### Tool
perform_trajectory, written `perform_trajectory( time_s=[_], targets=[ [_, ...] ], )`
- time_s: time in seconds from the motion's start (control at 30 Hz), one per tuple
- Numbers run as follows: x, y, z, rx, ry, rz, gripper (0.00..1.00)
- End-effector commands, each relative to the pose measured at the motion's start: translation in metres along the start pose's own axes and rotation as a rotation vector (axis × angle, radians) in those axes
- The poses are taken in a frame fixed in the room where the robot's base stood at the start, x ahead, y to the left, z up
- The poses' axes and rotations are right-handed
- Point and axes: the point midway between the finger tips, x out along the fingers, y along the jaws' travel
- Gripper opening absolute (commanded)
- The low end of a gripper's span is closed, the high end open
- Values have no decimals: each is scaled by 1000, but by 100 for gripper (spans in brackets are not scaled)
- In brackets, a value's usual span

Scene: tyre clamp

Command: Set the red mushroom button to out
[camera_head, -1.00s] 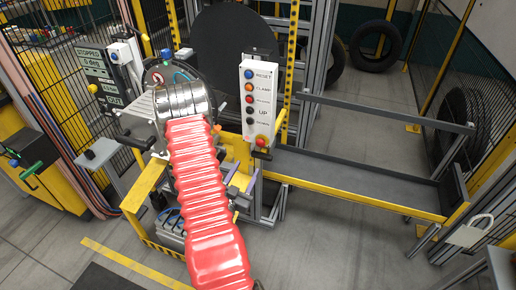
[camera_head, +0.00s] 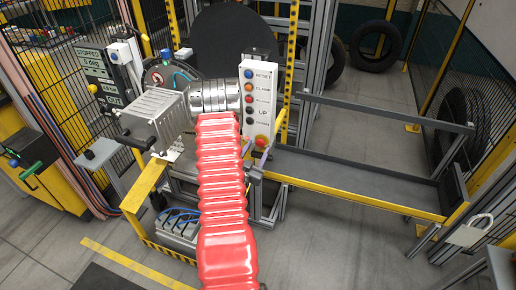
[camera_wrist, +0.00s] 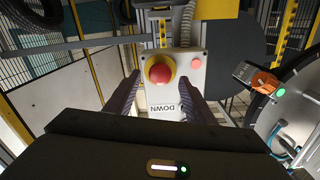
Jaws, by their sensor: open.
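The red mushroom button (camera_head: 260,141) sits in a yellow collar at the bottom of a white control panel (camera_head: 246,122). In the wrist view the button (camera_wrist: 160,74) shows from the front, just ahead of and between my fingers. My gripper (camera_wrist: 159,82) is open and empty, with one dark finger on each side of the button. Contact between fingers and button cannot be made out. In the head view my gripper (camera_head: 258,155) is small, beside the panel's lower end. Whether the button is in or out is not clear.
The panel carries other buttons above, with RESET, CLAMP, UP and DOWN labels. A grey trough with a yellow edge (camera_head: 350,196) runs to the right. Tyres (camera_head: 375,47) stand behind.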

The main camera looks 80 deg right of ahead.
Motion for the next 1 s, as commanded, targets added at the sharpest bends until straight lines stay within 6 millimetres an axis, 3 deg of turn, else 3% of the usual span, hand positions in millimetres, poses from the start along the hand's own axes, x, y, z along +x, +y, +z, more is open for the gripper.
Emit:
perform_trajectory(
  time_s=[0.2,0.47,1.0],
  targets=[
    [15,0,0,1,0,0,49],
    [15,0,0,0,-1,0,49],
    [15,0,0,0,-1,0,12]
  ],
)
